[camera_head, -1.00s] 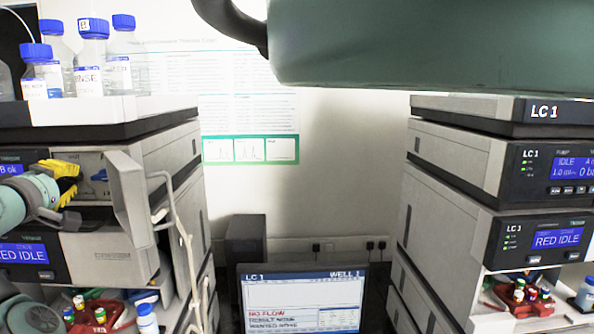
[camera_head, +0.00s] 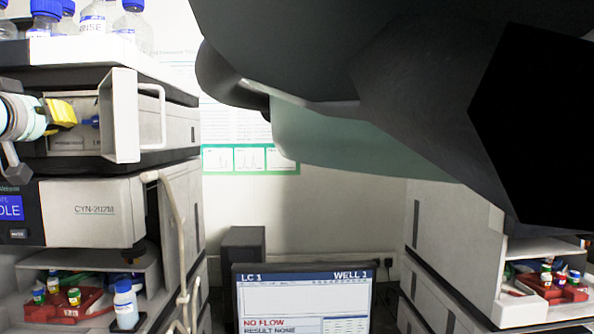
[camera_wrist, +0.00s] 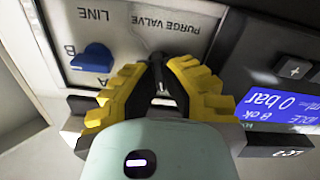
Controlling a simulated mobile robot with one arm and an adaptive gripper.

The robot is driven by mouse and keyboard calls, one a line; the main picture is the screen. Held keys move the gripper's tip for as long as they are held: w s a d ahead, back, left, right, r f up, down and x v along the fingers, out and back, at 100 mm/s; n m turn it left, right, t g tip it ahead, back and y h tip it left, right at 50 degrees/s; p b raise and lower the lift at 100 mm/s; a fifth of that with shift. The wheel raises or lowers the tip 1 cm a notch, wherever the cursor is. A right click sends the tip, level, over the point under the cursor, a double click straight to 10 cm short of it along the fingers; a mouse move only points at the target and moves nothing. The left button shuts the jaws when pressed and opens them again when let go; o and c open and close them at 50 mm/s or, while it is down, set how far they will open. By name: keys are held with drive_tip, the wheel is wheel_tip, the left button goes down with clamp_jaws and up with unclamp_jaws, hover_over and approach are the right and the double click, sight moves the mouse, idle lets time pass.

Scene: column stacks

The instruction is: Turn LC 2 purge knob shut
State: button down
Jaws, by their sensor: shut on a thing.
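The pump module in the left stack has its front door open. In the wrist view the picture is upside down, and the panel (camera_wrist: 190,15) reads PURGE VALVE and LINE. My gripper (camera_wrist: 160,78), with yellow-edged fingers, is shut on the purge knob (camera_wrist: 158,62), of which only a small dark part shows between the fingertips. The knob's turn angle cannot be told. A blue LINE knob (camera_wrist: 93,58) sits beside it, apart from the fingers. An LC 2 label (camera_wrist: 287,153) shows at the lower right. In the head view my gripper (camera_head: 64,112) reaches in from the left.
The open door (camera_head: 120,115) stands out just right of my gripper. A blue display (camera_wrist: 268,103) reads 0 bar. Bottles (camera_head: 95,17) stand on top of the stack. Below are a red vial tray (camera_head: 75,305) and a monitor (camera_head: 300,295). My arm covers the upper right.

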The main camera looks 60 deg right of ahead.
drive_tip(key=shift+d+f+m+b, duration=0.1)
drive_tip(key=shift+f+m+b, duration=0.05)
drive_tip(key=shift+m+b, duration=1.4)
drive_tip(key=shift+m, duration=0.35)
drive_tip(key=c, duration=1.1)
unclamp_jaws()
drive_tip(key=shift+v, duration=4)
